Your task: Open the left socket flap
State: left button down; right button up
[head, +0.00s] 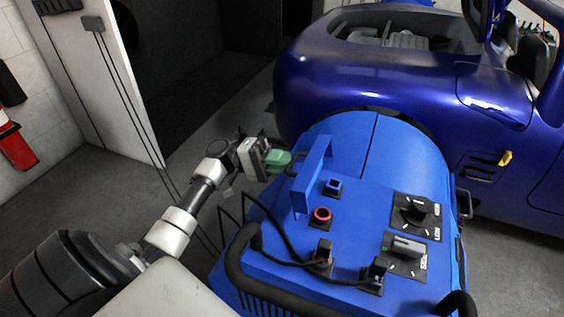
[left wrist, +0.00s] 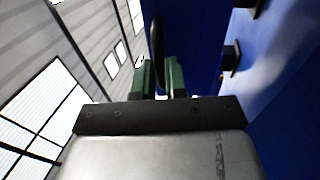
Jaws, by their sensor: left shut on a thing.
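The left socket flap (head: 312,172) is a blue plate standing up steeply from the top of the blue dynamometer (head: 352,240). A black handle (head: 292,160) sits on its left side. My left gripper (head: 281,161) reaches in from the left with green fingers shut on this handle. In the left wrist view, the dark handle (left wrist: 157,38) passes between the fingers (left wrist: 161,77), with the blue flap (left wrist: 192,45) just to the right. A blue-rimmed socket (head: 332,187) and a red-ringed part (head: 321,214) lie right of the flap. My right gripper is not in view.
Two black rotary switches (head: 416,210) (head: 405,250) are on the right of the dynamometer top. Black cables and a thick black bar (head: 240,270) run along its near edge. A blue car (head: 400,100) stands close behind. Grey floor is free at left.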

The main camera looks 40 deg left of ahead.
pick_arm(q)
jog(key=shift+d+f, duration=0.1)
jog(key=shift+f, duration=0.15)
jog(key=c, duration=1.2)
grip_release()
jog(key=shift+o, duration=0.2)
jog(key=shift+r, duration=0.1)
jog(key=b+v, duration=0.2)
jog(key=v, duration=0.8)
jog(key=shift+a, duration=0.4)
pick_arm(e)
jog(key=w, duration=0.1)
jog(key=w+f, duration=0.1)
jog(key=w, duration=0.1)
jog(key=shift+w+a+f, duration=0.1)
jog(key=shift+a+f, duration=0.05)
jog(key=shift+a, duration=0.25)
